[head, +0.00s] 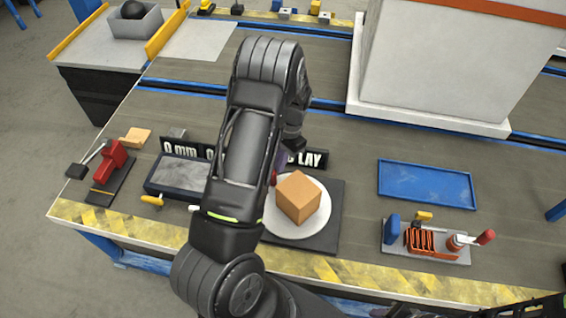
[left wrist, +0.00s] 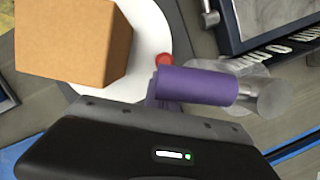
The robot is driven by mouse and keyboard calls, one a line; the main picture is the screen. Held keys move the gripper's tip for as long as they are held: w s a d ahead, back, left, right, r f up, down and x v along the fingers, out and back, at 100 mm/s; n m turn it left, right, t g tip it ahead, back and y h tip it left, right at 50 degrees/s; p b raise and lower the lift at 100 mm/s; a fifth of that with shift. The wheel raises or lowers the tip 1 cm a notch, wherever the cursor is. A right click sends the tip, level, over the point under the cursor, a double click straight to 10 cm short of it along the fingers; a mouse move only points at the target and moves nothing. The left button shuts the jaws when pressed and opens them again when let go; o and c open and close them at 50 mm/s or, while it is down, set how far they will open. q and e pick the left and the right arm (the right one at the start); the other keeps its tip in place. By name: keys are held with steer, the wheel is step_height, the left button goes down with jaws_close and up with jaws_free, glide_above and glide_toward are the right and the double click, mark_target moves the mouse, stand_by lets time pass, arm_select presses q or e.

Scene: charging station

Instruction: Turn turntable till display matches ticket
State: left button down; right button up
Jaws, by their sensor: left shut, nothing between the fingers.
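The turntable is a pale round disc (head: 318,222) on a dark square base. A tan box (head: 298,197) sits on it, and the box also shows in the left wrist view (left wrist: 72,42). A small red knob (left wrist: 163,60) is at the disc's rim. My left gripper (head: 281,162) is shut and empty, low beside the rim near this knob; I cannot tell if they touch. A purple part (left wrist: 197,85) shows in front of my gripper's body in the wrist view. A dark sign (head: 312,160) with white letters, "0 mm" and "LAY", stands behind; my arm hides its middle. I cannot make out a ticket.
A dark tray with a grey surface (head: 180,174) and a red clamp-like tool (head: 110,160) lie to the left. A blue tray (head: 427,184) and a tool holder (head: 440,256) are to the right. A large pale block (head: 440,60) stands behind.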

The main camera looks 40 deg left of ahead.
arm_select(q)
steer(key=shift+r, duration=0.1)
steer(key=v, duration=0.7)
steer(key=shift+r, duration=0.3)
steer(key=w+r+g+b, duration=0.1)
steer(key=w, duration=0.5)
steer(key=shift+w+d+r+g, duration=0.2)
steer(key=shift+d+g, duration=0.1)
steer(key=shift+d, duration=0.15)
